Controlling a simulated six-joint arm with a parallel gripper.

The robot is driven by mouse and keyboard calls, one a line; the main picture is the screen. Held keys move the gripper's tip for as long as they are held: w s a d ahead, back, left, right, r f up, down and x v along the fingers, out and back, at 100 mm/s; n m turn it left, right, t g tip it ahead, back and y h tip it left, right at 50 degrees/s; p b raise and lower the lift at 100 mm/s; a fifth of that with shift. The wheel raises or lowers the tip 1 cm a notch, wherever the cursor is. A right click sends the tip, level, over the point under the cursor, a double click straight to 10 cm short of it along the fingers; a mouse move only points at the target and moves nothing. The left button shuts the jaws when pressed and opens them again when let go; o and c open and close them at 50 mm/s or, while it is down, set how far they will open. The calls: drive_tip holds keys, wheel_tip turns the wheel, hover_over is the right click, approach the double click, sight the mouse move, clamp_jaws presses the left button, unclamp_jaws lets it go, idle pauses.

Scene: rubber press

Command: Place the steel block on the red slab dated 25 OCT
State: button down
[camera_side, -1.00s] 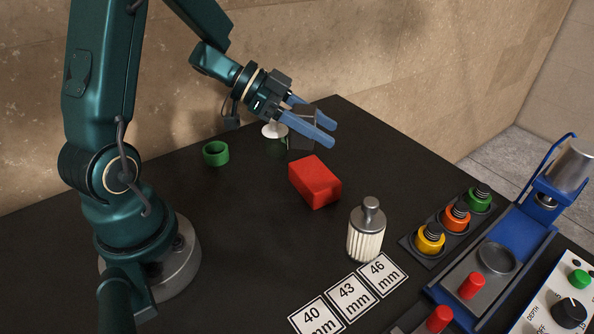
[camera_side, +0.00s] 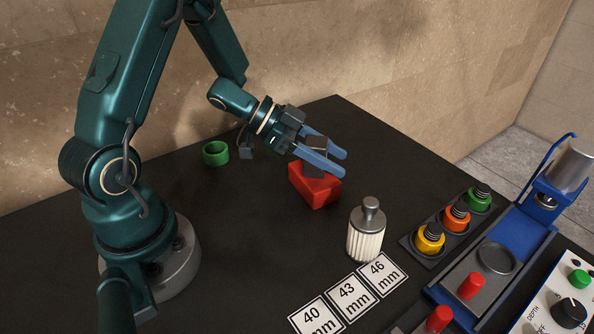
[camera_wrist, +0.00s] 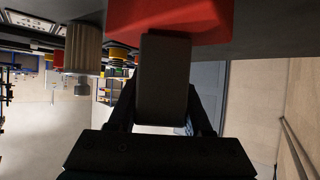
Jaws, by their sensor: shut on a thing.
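The dark grey steel block (camera_side: 317,166) is between the blue fingers of my gripper (camera_side: 324,160), which are shut on it. The red slab (camera_side: 316,190) lies on the black table directly below the block. The block's lower end meets the slab's top in the side view; I cannot tell whether they touch. In the wrist view the block (camera_wrist: 163,80) stands between the dark fingers (camera_wrist: 163,105) and overlaps the red slab (camera_wrist: 195,20). No date is readable on the slab, and part of its top is hidden by the block and fingers.
A ribbed white cylinder with a grey knob (camera_side: 366,232) stands close to the slab's front right. A green ring (camera_side: 215,153) lies at the back left. Size cards (camera_side: 350,296), a rack of coloured plungers (camera_side: 455,218) and a blue press (camera_side: 510,250) are at the right.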

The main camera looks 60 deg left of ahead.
drive_tip(key=shift+f, duration=0.1)
drive_tip(key=shift+c, duration=1.6)
unclamp_jaws()
